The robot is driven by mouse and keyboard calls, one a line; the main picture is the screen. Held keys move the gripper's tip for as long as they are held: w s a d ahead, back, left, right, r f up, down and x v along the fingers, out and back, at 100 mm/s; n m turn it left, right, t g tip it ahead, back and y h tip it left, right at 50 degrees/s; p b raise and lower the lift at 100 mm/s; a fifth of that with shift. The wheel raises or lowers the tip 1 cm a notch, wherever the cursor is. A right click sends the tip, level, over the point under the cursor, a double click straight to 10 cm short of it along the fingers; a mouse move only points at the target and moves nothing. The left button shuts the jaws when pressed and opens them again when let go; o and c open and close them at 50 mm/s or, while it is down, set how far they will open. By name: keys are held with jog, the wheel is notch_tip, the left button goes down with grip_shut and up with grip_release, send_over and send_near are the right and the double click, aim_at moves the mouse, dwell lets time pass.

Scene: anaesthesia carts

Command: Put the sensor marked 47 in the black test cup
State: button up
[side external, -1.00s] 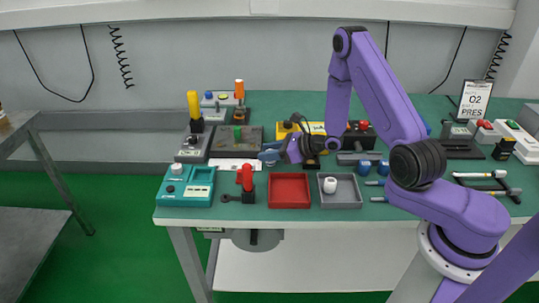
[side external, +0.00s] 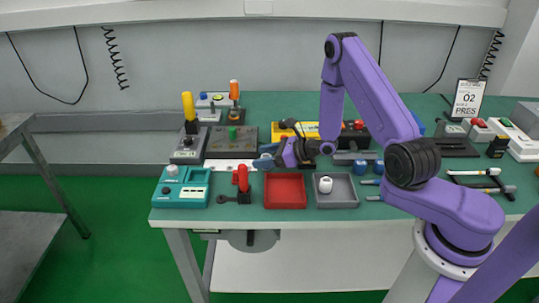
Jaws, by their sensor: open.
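My gripper (side external: 264,161) points left over the middle of the bench, above the area behind the red tray. It is open, and I see nothing held in it. A small white rounded piece (side external: 325,184) lies in the grey tray (side external: 351,203), right of the gripper. No marking 47 can be read on any part at this size, so I cannot tell which thing is the sensor. I cannot pick out the black test cup with certainty either.
The empty red tray (side external: 285,190) sits beside the grey tray. A teal device (side external: 181,187) and a red-handled clamp (side external: 242,184) stand left. A yellow case (side external: 290,131) is behind my wrist. A sign (side external: 467,98) and several devices crowd the right.

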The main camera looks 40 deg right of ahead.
jog(key=shift+s, duration=0.1)
jog(key=r+v, duration=0.1)
jog(key=v, duration=1.6)
jog(key=s+a+r+n+g+y, duration=0.2)
jog(key=a+n+g+y, duration=0.1)
jog(key=a+n+g, duration=0.3)
jog(key=s+a+r+n+g+y, duration=0.25)
jog(key=a+n+g, duration=0.25)
jog(key=a+n, duration=0.25)
jog(key=s+r+n+g+h, duration=0.1)
jog(key=s+n+h, duration=0.5)
jog(key=n, duration=0.7)
jog(key=s+d+r+n+g+h, duration=0.1)
jog(key=s+r+n+h, duration=0.2)
jog(key=s+n+h, duration=0.3)
jog(key=s+n, duration=0.5)
jog(key=n, duration=0.2)
jog(key=shift+s+r, duration=0.25)
jog(key=n, duration=0.1)
jog(key=s+r+n+t, duration=0.1)
jog(key=n, duration=0.1)
jog(key=shift+a+r, duration=0.1)
jog(key=shift+r, duration=0.1)
